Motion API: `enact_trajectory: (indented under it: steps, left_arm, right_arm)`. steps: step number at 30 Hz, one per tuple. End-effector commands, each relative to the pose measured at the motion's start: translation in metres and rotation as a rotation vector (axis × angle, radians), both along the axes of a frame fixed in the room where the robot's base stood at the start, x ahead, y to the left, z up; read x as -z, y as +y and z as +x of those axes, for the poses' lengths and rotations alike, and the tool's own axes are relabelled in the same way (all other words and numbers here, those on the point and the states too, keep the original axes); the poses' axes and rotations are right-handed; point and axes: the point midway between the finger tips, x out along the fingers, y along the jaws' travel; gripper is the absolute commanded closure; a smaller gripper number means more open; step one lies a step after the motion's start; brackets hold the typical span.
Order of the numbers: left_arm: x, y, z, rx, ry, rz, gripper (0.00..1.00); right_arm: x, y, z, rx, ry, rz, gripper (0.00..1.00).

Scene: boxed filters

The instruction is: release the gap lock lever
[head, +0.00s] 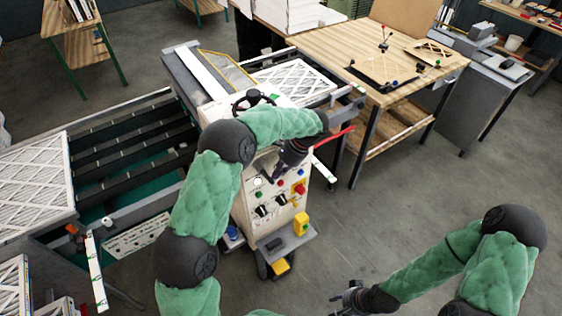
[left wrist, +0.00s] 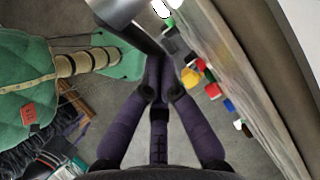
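The machine's white control panel (head: 272,212) stands at the centre of the head view. A red lever (head: 337,136) sticks out to the right near its top, beside my left wrist. I cannot tell if it is the gap lock lever. My left gripper (head: 284,166) points down in front of the panel's upper part. In the left wrist view its purple fingers (left wrist: 158,72) are drawn together. A grey metal bar (left wrist: 132,30) reaches down to the fingertips; whether it touches them is unclear. My right gripper (head: 346,298) is at the bottom, away from the machine, its fingers too small to read.
A black handwheel (head: 254,100) sits on the machine top behind my left arm. A roller conveyor (head: 130,150) lies left, with a boxed filter (head: 35,185). A wooden workbench (head: 340,50) stands behind right. The floor (head: 400,215) right of the machine is clear.

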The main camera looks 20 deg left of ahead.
Motion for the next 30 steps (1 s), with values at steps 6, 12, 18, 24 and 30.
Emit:
enact_trajectory:
  steps: [6, 12, 18, 24, 30]
  left_arm:
    - [0.007, 0.004, -0.005, -0.001, 0.051, 0.039, 1.0]
    - [0.013, 0.007, -0.009, 0.0, 0.05, 0.038, 1.0]
    - [0.015, 0.009, -0.011, 0.0, 0.047, 0.037, 1.0]
    - [0.015, 0.009, -0.012, 0.0, 0.048, 0.036, 1.0]
    - [0.015, 0.009, -0.012, 0.0, 0.048, 0.036, 1.0]
  right_arm:
    - [-0.002, 0.0, 0.0, 0.0, 0.0, 0.0, 0.6]
    - [0.001, 0.0, 0.0, 0.0, 0.0, 0.0, 0.6]
    - [0.002, 0.0, 0.0, 0.0, 0.0, 0.0, 0.6]
    - [0.003, 0.0, 0.0, 0.0, 0.0, 0.0, 0.6]
    - [0.003, 0.0, 0.0, 0.0, 0.0, 0.0, 0.6]
